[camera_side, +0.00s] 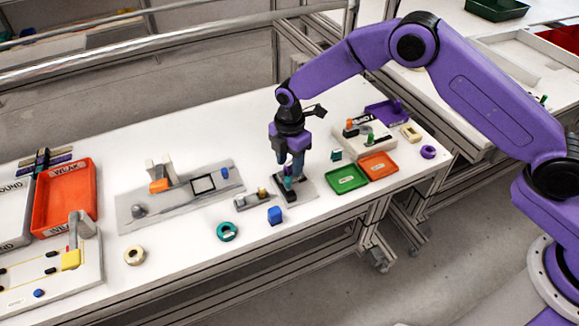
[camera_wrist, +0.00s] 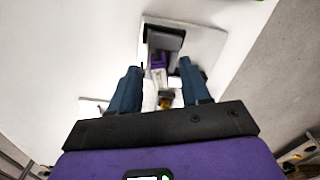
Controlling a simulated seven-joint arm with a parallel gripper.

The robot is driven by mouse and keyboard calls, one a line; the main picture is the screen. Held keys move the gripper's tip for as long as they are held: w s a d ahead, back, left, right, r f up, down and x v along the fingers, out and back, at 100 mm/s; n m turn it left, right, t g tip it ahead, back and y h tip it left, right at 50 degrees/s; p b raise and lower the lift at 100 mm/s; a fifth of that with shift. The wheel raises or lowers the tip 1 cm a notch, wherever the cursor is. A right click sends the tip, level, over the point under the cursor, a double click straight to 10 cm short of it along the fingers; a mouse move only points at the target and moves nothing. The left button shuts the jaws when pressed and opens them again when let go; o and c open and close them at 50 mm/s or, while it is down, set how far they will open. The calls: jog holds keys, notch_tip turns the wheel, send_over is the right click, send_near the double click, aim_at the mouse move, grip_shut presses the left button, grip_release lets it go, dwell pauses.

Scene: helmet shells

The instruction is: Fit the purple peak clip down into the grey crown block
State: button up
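My gripper (camera_side: 290,168) points down over a small pale plate (camera_side: 306,188) near the middle of the table. In the wrist view its two blue fingers (camera_wrist: 160,72) stand apart, with a gap on both sides of what lies between them. A dark grey block (camera_wrist: 165,38), apparently the crown block, stands on the pale plate (camera_wrist: 205,42). A small purple piece (camera_wrist: 157,61), apparently the peak clip, shows at the block's near side, just beyond the fingertips. I cannot tell whether it sits in the block or only against it. In the side view the fingers hide most of this spot.
A green tray (camera_side: 347,179) and an orange tray (camera_side: 379,166) lie to the right. A blue block (camera_side: 274,215), a teal ring (camera_side: 228,231) and a small grey fixture (camera_side: 252,200) lie close by. A larger grey board (camera_side: 140,215) is to the left.

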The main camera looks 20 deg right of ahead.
grip_shut()
jog(key=shift+r, duration=0.45)
notch_tip(320, 180, up, 2)
jog(key=shift+a+r, duration=0.1)
jog(key=s+d+r, duration=0.6)
jog(key=s+r, duration=0.4)
jog(key=s, duration=0.2)
jog(key=m, duration=0.4)
send_over(289, 162)
jog(key=shift+d+f, duration=0.15)
jog(key=shift+f, duration=2.95)
